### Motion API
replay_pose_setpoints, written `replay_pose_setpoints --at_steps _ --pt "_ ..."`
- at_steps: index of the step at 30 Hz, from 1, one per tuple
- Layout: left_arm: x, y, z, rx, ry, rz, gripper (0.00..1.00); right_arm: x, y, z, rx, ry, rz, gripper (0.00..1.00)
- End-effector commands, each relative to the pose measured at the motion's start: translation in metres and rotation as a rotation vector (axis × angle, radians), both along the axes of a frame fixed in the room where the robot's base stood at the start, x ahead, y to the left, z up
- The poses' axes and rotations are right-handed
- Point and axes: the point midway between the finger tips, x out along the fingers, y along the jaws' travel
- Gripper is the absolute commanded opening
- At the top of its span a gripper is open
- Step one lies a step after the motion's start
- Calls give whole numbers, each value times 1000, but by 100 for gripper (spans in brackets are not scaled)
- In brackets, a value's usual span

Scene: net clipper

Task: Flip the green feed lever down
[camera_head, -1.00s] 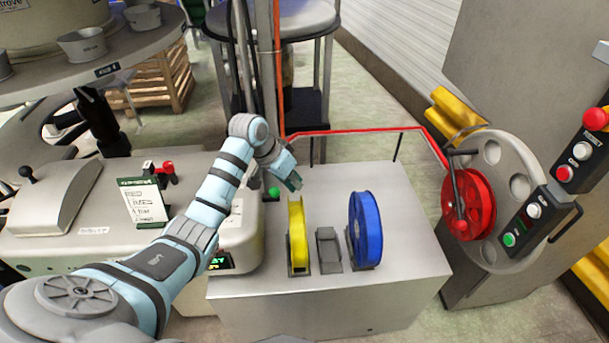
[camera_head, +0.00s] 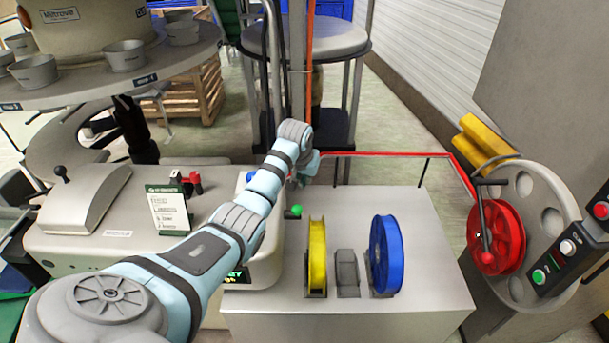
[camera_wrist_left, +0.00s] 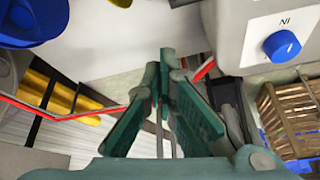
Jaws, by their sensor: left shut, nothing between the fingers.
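The green knob (camera_head: 293,211) of the feed lever shows at the right end of the pale machine housing, beside the yellow spool. The lever's shaft is too small to make out, and I cannot tell the lever's position. My left gripper (camera_head: 303,171) is above and beyond the knob in the head view, apart from it in the picture and partly hidden by my arm. In the left wrist view the gripper's dark green fingers (camera_wrist_left: 165,62) are together and hold nothing. The green knob does not show clearly there. My right gripper is not in view.
A yellow spool (camera_head: 317,256) and a blue spool (camera_head: 386,254) stand on the grey cabinet (camera_head: 430,297). A red strip (camera_head: 385,155) runs behind to a red reel (camera_head: 496,237). A blue dial (camera_wrist_left: 282,46) shows in the wrist view. A card (camera_head: 168,210) stands on the machine.

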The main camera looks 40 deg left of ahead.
Motion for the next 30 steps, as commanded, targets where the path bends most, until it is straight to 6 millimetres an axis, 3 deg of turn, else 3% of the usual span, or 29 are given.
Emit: replay_pose_setpoints --at_steps 7,10,16,30 --pt "14 6 -41 0 1 0 0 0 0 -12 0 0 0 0" --pt "-2 2 -35 3 -2 -1 0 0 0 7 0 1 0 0" --pt "-20 -5 -39 2 -1 -1 0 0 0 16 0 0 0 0" --pt "-17 -10 -43 4 -10 -7 0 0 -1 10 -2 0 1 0"
